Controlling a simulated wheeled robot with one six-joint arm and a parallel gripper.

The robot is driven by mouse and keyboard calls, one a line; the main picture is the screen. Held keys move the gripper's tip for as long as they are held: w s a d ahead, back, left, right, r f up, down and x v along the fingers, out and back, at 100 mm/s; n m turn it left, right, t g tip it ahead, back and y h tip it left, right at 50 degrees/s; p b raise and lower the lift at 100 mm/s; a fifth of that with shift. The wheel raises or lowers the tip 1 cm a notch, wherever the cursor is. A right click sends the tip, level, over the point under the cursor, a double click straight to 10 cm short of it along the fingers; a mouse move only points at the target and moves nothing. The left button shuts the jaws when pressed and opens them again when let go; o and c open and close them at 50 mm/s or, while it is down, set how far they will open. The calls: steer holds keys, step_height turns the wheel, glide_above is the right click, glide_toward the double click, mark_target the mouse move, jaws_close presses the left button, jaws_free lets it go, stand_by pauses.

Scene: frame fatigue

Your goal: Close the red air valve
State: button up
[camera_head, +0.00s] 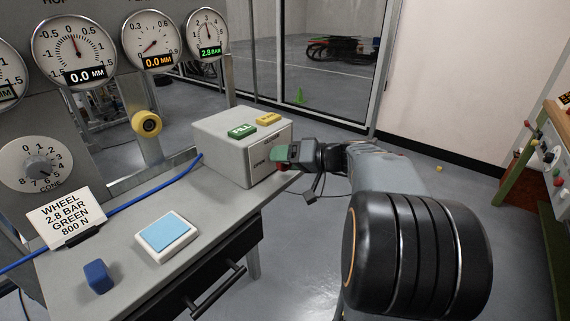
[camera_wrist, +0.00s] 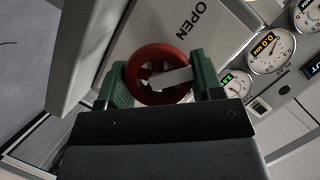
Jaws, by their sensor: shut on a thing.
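The red air valve is a round handwheel (camera_wrist: 160,74) on the side of a grey box (camera_head: 225,145). In the wrist view it sits between the two green fingers of my gripper (camera_wrist: 160,84), which are shut on its rim from both sides. A pale bar crosses the wheel's middle. The word OPEN shows on the panel beside it. In the head view my gripper (camera_head: 285,157) is at the box's right face and mostly hides the wheel; only a little red shows under the fingers.
The box carries a green FILL button (camera_head: 242,131) and a yellow button (camera_head: 268,118). A pressure gauge (camera_head: 206,34) reads 2.8 BAR. A sign (camera_head: 66,217) says wheel 2.8 bar, green, 800 N. A blue pad (camera_head: 167,237) and blue block (camera_head: 97,276) are on the bench.

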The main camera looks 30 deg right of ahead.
steer(key=m+y, duration=0.2)
steer(key=m, duration=0.2)
steer(key=shift+d+f, duration=0.1)
steer(key=m+y, duration=0.1)
steer(key=m, duration=0.1)
steer(key=m+t, duration=0.1)
steer(key=m, duration=0.2)
steer(key=shift+y, duration=0.4)
steer(key=shift+f+m+t+p, duration=0.1)
steer(key=shift+m+t+p, duration=0.2)
steer(key=shift+t, duration=0.1)
steer(key=o, duration=0.9)
steer(key=p+v, duration=0.1)
steer(key=v, duration=1.2)
steer(key=shift+s+d, duration=0.2)
steer(key=shift+d, duration=0.15)
